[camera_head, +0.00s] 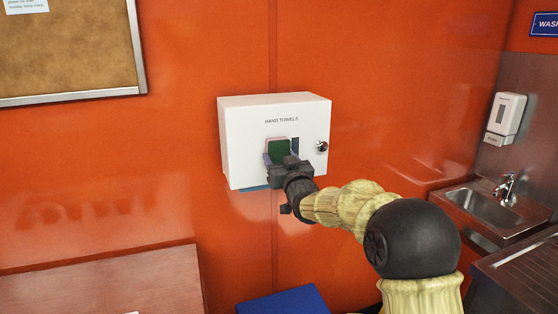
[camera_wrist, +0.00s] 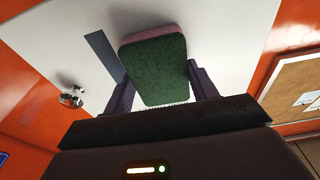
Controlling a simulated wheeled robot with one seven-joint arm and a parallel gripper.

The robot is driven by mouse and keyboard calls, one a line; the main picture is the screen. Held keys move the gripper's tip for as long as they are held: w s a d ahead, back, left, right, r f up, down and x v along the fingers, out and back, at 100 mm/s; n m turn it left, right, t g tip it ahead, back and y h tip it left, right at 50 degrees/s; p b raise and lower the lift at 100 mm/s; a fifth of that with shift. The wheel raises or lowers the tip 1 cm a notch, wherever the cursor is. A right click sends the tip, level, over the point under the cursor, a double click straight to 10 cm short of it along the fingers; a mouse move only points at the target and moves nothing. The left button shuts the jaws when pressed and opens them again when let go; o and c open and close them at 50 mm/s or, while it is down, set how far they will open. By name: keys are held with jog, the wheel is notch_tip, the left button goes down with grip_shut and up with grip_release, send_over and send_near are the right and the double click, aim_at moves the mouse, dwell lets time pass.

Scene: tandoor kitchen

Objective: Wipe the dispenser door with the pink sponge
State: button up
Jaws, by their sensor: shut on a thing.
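The white hand-towel dispenser (camera_head: 243,125) hangs on the orange wall, and its door faces me. The door also fills the upper part of the wrist view (camera_wrist: 215,35). A dark slot and a round silver lock (camera_head: 322,146) show on the door's right side. My gripper (camera_head: 279,160) is in front of the door and shut on the sponge (camera_wrist: 153,70). The sponge has a green face towards my wrist and a pink layer behind, on the door side. It is at or very near the door; I cannot tell if it touches.
A steel sink (camera_head: 485,208) and a soap dispenser (camera_head: 505,115) are at the right. A cork board (camera_head: 70,50) hangs at upper left. A brown surface (camera_head: 100,285) is at lower left, and a blue object (camera_head: 285,302) is below the dispenser.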

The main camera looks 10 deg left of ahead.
aim_at(252, 154)
jog(key=shift+b, duration=0.35)
jog(key=shift+a+r, duration=0.1)
jog(key=shift+s, duration=0.1)
jog(key=shift+s+a+b, duration=0.45)
jog(key=shift+a+b, duration=0.05)
jog(key=shift+a, duration=0.25)
jog(key=shift+s+a+b, duration=0.45)
jog(key=shift+a, duration=0.25)
jog(key=shift+s+a, duration=0.2)
jog(key=shift+a, duration=0.15)
jog(key=shift+s+a+b, duration=0.3)
jog(key=shift+s+a, duration=0.05)
jog(key=shift+a, duration=0.2)
jog(key=shift+s+a+b, duration=0.25)
jog(key=shift+s+a, duration=0.05)
jog(key=shift+a, duration=0.25)
